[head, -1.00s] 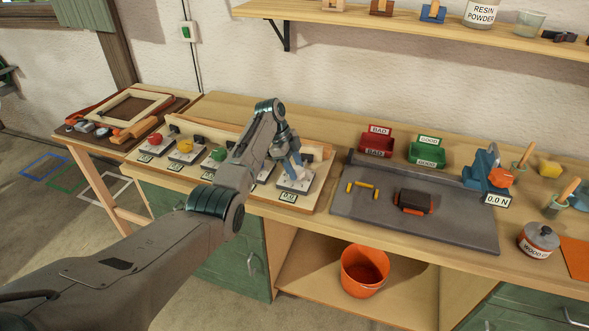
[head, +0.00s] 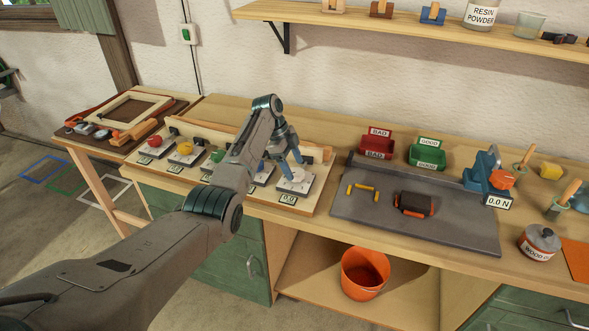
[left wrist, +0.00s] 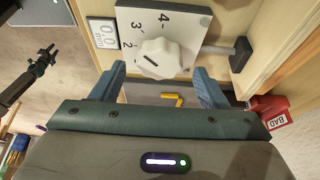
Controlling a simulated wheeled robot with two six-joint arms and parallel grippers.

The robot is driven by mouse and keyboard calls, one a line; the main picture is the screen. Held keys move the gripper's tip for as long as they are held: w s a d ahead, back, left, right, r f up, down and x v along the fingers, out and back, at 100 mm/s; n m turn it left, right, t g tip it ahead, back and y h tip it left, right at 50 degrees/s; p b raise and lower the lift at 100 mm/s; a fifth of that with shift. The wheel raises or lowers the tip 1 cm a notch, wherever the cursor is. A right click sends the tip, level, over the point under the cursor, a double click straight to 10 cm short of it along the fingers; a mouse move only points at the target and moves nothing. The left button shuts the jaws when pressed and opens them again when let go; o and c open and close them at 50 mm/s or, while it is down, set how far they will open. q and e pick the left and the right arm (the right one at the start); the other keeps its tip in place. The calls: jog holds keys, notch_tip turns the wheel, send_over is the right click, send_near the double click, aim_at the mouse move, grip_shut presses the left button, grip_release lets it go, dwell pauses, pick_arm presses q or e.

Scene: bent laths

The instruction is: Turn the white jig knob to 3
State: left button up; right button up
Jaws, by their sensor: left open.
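The white jig knob (head: 294,183) sits on the rightmost square plate of the jig board. In the left wrist view the knob (left wrist: 158,60) has a dark pointer line, and the numbers 2, 3 and 4 show on its plate (left wrist: 175,22). I cannot tell exactly which number the line points at. My left gripper (head: 287,160) is just above the knob with its fingers apart. In the left wrist view the open fingers (left wrist: 160,72) stand on either side of the knob, not visibly touching it. My right gripper is not in view.
A small display (head: 288,199) at the plate's front reads 0.0. Red (head: 154,140) and yellow (head: 186,148) knobs stand further left on the board. To the right lies a grey mat (head: 455,228) with a dark block (head: 414,203) and yellow pieces. Red (head: 377,146) and green (head: 427,153) bins stand behind it.

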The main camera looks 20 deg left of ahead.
pick_arm(q)
jog(key=b+v, duration=0.2)
jog(key=v, duration=0.7)
